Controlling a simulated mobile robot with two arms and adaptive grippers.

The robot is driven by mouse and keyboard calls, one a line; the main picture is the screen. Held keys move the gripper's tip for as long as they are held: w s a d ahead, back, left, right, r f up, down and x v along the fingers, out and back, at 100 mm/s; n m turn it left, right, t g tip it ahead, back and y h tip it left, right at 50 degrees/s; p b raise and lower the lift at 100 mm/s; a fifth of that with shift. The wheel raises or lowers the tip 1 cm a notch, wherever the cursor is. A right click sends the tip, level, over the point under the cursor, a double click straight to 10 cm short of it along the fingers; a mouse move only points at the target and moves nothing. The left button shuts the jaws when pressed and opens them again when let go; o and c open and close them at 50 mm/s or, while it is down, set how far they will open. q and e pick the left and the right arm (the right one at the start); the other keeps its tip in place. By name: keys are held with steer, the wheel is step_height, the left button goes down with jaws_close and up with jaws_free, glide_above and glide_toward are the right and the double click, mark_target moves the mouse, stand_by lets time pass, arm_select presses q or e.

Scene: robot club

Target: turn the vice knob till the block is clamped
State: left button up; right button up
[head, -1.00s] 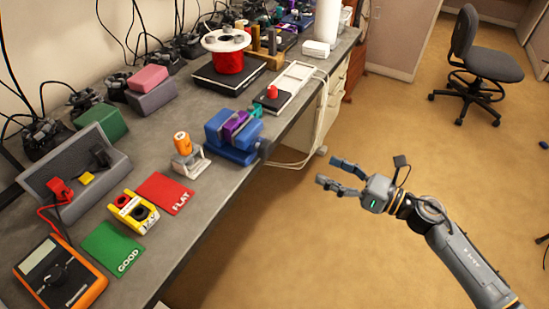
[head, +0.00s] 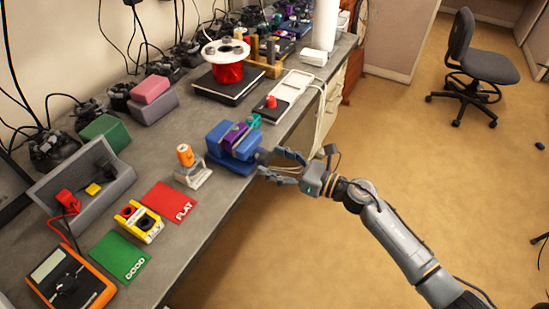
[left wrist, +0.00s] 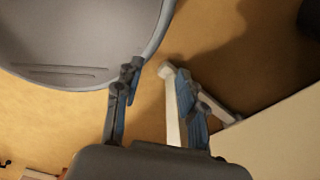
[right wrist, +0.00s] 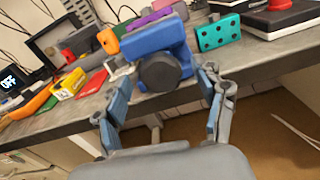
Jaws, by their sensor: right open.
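The blue vice (head: 222,150) sits at the table's front edge in the head view, with a purple block (head: 236,136) between its jaws. I cannot tell whether the jaws touch the block. The dark round knob (right wrist: 160,72) faces the camera in the right wrist view, on the front of the vice (right wrist: 152,40). My right gripper (head: 269,161) is open, its fingers pointing at the knob from the front, one on either side; contact is not clear. My left gripper (left wrist: 157,70) is open and empty, away from the table.
An orange-topped cylinder on a white stand (head: 192,172) is left of the vice. A teal block (right wrist: 218,33) and a red button on a black box (head: 271,108) are to its right. A red FLAT mat (head: 168,200) lies nearer. Open floor lies in front of the table.

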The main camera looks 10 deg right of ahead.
steer(key=shift+a, duration=0.1)
steer(key=c, duration=1.1)
steer(key=shift+c, duration=0.2)
steer(key=shift+m, duration=0.3)
steer(key=m+p, duration=0.1)
steer(key=m, duration=0.3)
steer(key=shift+w, duration=0.1)
steer(key=m+p, duration=0.1)
steer(key=m, duration=0.4)
steer(key=shift+w, duration=0.1)
steer(key=m+p, duration=0.2)
steer(key=m, duration=0.3)
steer(key=shift+f, duration=0.1)
steer(key=shift+f+m+p, duration=0.2)
steer(key=shift+m+p, duration=0.4)
steer(key=shift+m, duration=1.8)
